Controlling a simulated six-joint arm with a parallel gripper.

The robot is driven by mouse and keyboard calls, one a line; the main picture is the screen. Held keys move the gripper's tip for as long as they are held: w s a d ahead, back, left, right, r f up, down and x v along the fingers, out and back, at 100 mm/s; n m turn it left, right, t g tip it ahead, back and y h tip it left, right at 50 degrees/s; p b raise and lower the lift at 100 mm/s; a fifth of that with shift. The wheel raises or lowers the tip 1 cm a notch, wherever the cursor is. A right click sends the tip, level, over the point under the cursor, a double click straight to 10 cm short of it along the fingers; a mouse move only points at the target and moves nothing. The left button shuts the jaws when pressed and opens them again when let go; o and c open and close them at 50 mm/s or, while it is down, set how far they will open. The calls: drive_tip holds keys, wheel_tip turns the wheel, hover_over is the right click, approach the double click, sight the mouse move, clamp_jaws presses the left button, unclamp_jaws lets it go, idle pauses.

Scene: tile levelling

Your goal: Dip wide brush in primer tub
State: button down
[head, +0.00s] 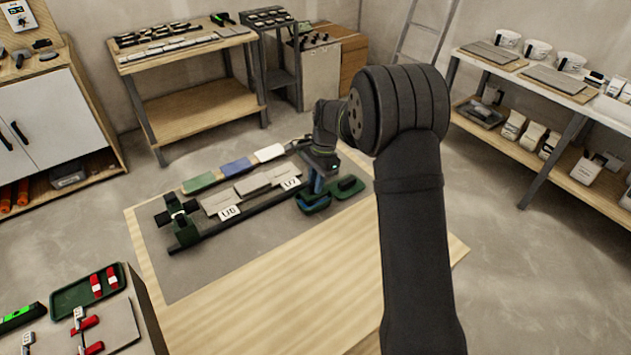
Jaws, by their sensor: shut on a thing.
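My gripper (318,168) is small and dark in the head view, pointing down over the right end of the work mat. It is shut on a blue upright piece (317,185), which I take to be the wide brush; its bristles are not distinguishable. The lower end of this piece meets or overlaps a dark green tub (314,206), likely the primer tub. I cannot tell whether it is inside the tub or only in front of or behind it. A second dark green container (347,187) lies just right of it.
On the grey mat (215,265) are tiles with tags (229,212), a dark rail (225,229), a dark green clamp-like fixture (178,222) and green, blue and pale strips (236,167). A tray (88,290) with red items stands front left. The wooden table front (300,310) is clear.

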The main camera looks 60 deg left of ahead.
idle(0.4)
drive_tip(key=shift+r, duration=4.3)
